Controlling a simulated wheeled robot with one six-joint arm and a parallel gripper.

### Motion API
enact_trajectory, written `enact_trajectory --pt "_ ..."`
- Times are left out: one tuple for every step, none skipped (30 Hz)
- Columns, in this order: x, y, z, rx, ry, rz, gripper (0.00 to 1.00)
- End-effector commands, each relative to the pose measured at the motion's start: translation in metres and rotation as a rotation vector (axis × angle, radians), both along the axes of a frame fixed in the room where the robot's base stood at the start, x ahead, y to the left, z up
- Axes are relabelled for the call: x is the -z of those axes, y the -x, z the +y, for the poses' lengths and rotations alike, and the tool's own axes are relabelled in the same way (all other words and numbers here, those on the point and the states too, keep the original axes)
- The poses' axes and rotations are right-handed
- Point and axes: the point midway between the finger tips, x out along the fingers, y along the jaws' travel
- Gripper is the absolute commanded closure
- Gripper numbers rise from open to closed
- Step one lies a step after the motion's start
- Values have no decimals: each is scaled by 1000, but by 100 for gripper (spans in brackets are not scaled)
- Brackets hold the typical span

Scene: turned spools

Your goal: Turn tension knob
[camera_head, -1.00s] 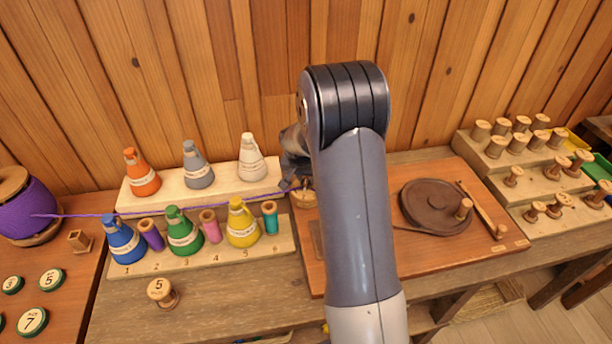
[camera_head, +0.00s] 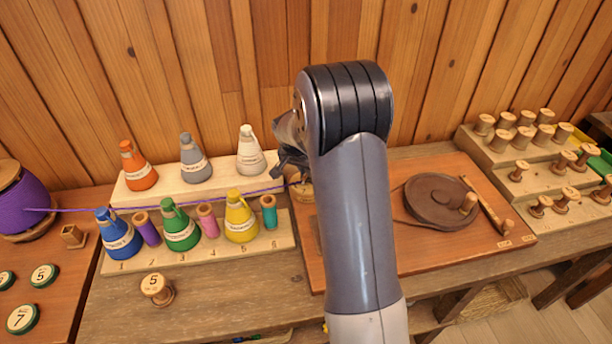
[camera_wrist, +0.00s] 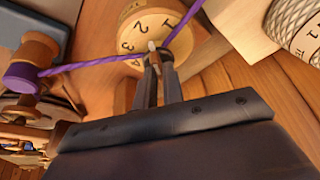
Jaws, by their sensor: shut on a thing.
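The tension knob (camera_wrist: 150,30) is a round, light wooden dial with black marks, including 2 and 3, at the top of the wrist view. My gripper (camera_wrist: 155,55) is in front of its face, with its fingers shut on the purple thread (camera_wrist: 95,66). The thread bends at the fingertips. A small pale tip shows there; I cannot tell whether it touches the knob. In the head view my gripper (camera_head: 297,176) is mostly hidden by my arm. The thread (camera_head: 180,201) runs to it from the large purple spool (camera_head: 25,205) at the left.
Colored cones stand in the front rack (camera_head: 215,250) and the pale back rack (camera_head: 215,172), left of my arm. A dark wheel with a crank (camera_head: 432,203) lies on the board at right. A numbered spool (camera_head: 155,288) stands in front.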

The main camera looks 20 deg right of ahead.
Motion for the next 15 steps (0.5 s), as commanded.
enact_trajectory --pt "7 -2 1 34 2 -4 100" --pt "7 -2 1 60 2 -4 100" --pt "7 -2 1 97 2 -4 100" --pt "6 -2 1 123 1 -4 100" --pt "6 -3 1 151 1 -5 100" --pt "5 -3 1 188 1 -4 100" --pt "5 -3 2 217 1 -3 100" --pt "5 -3 2 245 1 -5 100" --pt "4 -3 2 280 1 -4 100" --pt "4 -4 2 308 1 -3 100" --pt "4 -4 2 334 1 -3 100" --pt "3 -4 2 368 1 -3 100" --pt "3 -4 2 394 1 -2 100" --pt "3 -4 2 417 1 -2 100" --pt "3 -4 2 449 0 -1 100"
